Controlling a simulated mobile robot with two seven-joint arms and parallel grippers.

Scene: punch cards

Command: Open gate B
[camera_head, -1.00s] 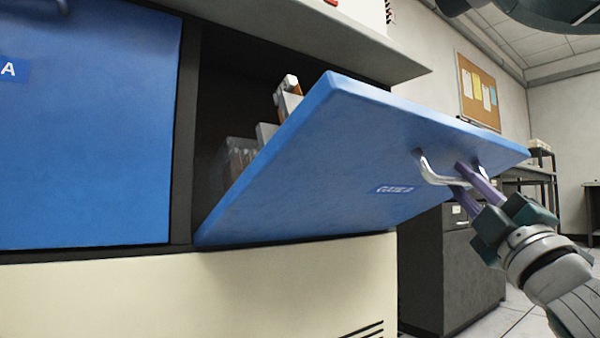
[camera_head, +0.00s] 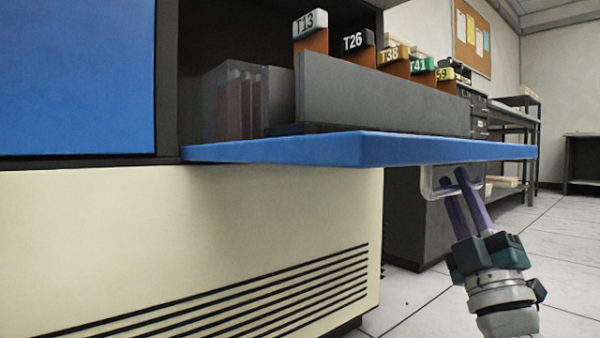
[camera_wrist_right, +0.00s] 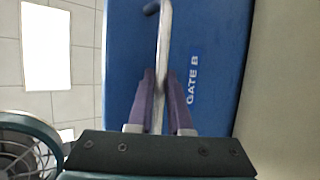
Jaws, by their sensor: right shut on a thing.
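Gate B (camera_head: 345,149) is a blue panel hinged at its lower edge. In the head view it lies folded down, about level, seen nearly edge-on. Its label "GATE B" shows in the right wrist view on the blue face (camera_wrist_right: 215,70). The metal handle (camera_head: 432,184) hangs under the gate near its outer edge. My right gripper (camera_head: 462,175) is below the gate with its purple fingers at the handle. In the right wrist view its fingers (camera_wrist_right: 159,85) are shut on the handle bar (camera_wrist_right: 163,40) from both sides. My left gripper is not in view.
Inside the opened bay stands a grey tray (camera_head: 385,98) of cards with tabs such as T13 (camera_head: 310,23) and T26. A clear box (camera_head: 240,100) is beside it. The closed blue gate (camera_head: 75,75) is at left. A cream panel (camera_head: 200,240) lies below; open floor is at right.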

